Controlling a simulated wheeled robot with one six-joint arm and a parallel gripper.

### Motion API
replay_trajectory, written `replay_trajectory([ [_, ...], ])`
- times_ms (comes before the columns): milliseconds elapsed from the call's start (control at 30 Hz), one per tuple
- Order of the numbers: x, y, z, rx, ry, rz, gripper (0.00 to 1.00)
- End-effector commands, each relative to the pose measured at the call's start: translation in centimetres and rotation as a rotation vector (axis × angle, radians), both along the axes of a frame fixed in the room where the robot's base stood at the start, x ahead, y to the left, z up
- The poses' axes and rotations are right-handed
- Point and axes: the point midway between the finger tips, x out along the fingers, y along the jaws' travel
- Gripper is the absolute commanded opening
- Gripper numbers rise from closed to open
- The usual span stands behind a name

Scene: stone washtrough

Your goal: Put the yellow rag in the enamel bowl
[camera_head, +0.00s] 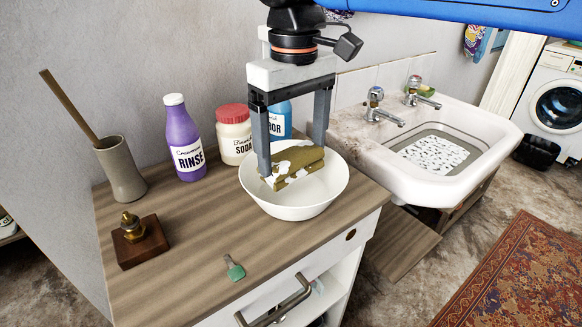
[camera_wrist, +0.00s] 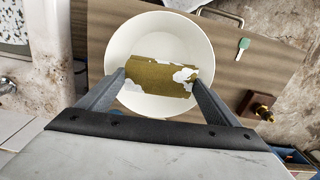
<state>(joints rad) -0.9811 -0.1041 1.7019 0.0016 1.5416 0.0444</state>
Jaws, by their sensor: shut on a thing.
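The yellow rag (camera_head: 297,164) is a folded, mustard-yellow cloth with white patches. My gripper (camera_head: 293,170) points down and is shut on the rag, with one finger at each end of it. The enamel bowl (camera_head: 331,190) is white and round and stands on the wooden counter. The rag is over the bowl, within its rim as seen from above in the wrist view, where the rag (camera_wrist: 155,78) lies between my fingertips and the bowl (camera_wrist: 160,28) surrounds it. I cannot tell whether the rag touches the bowl's bottom.
Behind the bowl stand a purple rinse bottle (camera_head: 184,140), a red-lidded soda jar (camera_head: 234,134) and a blue bottle (camera_head: 280,118). A brush holder (camera_head: 122,168), a brass piece on a wooden block (camera_head: 140,245) and a green-headed key-like item (camera_head: 235,268) are left. A sink (camera_head: 448,180) is right.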

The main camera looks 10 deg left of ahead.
Motion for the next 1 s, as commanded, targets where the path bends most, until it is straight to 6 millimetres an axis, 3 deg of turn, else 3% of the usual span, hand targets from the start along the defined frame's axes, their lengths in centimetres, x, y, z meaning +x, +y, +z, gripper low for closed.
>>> replay_trajectory([
  [167, 0.0, 0.0, -1.1, -0.001, 0.001, 0.0, 0.61],
  [400, 0.0, 0.0, -4.1, -0.002, 0.001, 0.0, 0.61],
  [833, 0.0, 0.0, -4.8, 0.0, 0.0, -0.001, 0.61],
  [867, 0.0, 0.0, -4.8, 0.0, 0.0, -0.001, 0.87],
  [900, 0.0, 0.0, -4.8, 0.0, 0.0, -0.001, 0.97],
  [1000, 0.0, 0.0, -4.8, 0.0, 0.0, -0.001, 1.0],
])
